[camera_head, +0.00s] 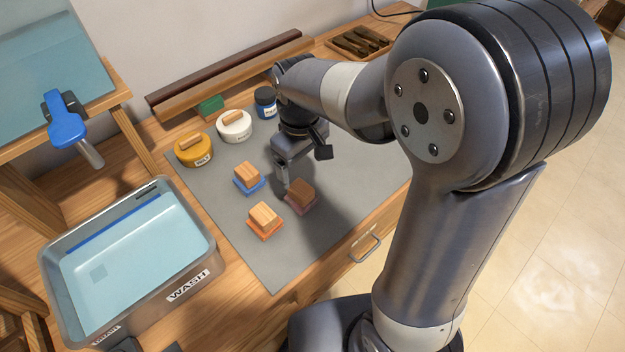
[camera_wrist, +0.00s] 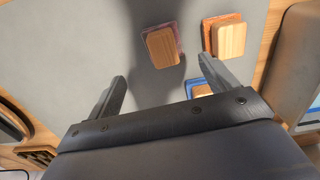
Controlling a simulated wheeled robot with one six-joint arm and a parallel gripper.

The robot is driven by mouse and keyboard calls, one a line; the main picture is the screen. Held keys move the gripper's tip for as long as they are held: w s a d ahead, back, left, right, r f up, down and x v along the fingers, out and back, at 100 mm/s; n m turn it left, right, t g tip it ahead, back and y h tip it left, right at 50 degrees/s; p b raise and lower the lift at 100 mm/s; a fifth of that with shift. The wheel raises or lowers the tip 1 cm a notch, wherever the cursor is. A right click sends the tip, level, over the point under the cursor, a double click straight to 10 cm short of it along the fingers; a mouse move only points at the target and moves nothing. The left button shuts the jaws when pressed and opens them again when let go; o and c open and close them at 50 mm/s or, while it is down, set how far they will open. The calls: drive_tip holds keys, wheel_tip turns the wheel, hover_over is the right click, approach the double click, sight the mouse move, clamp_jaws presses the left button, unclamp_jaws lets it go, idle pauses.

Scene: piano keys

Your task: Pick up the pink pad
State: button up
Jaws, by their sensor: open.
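The pink pad (camera_head: 302,209) is a mauve-pink base with a wooden block handle on top. It lies on the grey mat, right of the other two pads. It also shows in the wrist view (camera_wrist: 179,33), its wooden handle covering most of it. My gripper (camera_head: 283,182) is above the mat, close to the pad on its far-left side in the head view. In the wrist view my gripper (camera_wrist: 161,72) has its two fingers spread apart with nothing between them. The pad lies beyond the fingertips, roughly centred between them.
A blue pad (camera_head: 249,186) and an orange pad (camera_head: 265,230) lie to the left on the grey mat (camera_head: 350,180). Yellow (camera_head: 193,151), white (camera_head: 234,127) and blue (camera_head: 265,101) jars stand behind. A wash basin (camera_head: 190,290) is at left.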

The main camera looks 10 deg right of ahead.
sight(301, 188)
wheel_tip(301, 188, down, 4)
drive_tip(key=shift+s+f, duration=0.1)
drive_tip(key=shift+s, duration=0.05)
drive_tip(key=shift+a+f, duration=0.15)
drive_tip(key=shift+f, duration=1.45)
drive_tip(key=shift+a+f, duration=0.1)
drive_tip(key=shift+f, duration=1.45)
drive_tip(key=shift+c, duration=0.5)
drive_tip(key=c, duration=1)
wheel_tip(301, 188, up, 10)
drive_tip(key=shift+r, duration=0.1)
drive_tip(key=o, duration=0.5)
drive_tip(key=shift+c, duration=0.2)
drive_tip(key=c, duration=0.3)
drive_tip(key=shift+c, duration=0.2)
